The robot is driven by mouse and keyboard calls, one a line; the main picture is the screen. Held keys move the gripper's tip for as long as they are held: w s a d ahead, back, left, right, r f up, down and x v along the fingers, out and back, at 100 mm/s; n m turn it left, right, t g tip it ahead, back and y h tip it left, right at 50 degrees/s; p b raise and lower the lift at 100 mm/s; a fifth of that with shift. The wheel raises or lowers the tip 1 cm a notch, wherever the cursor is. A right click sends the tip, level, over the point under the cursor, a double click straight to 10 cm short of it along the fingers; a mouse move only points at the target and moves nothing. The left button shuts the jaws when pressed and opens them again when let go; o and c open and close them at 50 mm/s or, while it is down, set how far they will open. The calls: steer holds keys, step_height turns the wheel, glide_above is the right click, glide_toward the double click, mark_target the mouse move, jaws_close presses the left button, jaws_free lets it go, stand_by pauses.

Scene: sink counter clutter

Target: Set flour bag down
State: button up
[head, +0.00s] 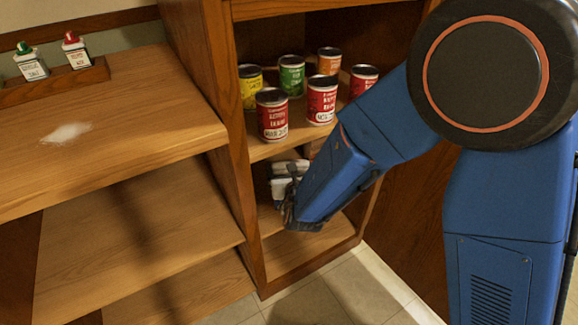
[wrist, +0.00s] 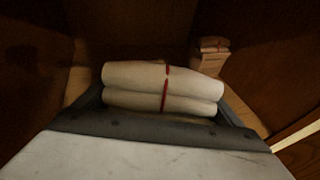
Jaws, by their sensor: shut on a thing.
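The flour bag (head: 283,188) is white, and part of it shows at my gripper inside the cabinet's lower compartment. In the wrist view, the flour bag (wrist: 150,76) shows a pale folded top with a red tie around it. My gripper (wrist: 165,105) is shut on the bag, with a dark finger on each side. In the head view, my gripper (head: 288,190) reaches in low, below the shelf of cans. The bag's underside is hidden, so I cannot tell whether it touches the compartment floor.
A similar pale package (wrist: 210,58) with a red tie stands farther back. Several cans (head: 322,99) stand on the shelf above my gripper. The cabinet's wooden side panel (head: 215,130) is close on the left. The compartment floor (head: 305,245) is bare at the front.

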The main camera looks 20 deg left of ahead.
steer(key=shift+f, duration=0.15)
steer(key=o, duration=1.8)
steer(key=shift+f, duration=0.1)
steer(key=v, duration=1.2)
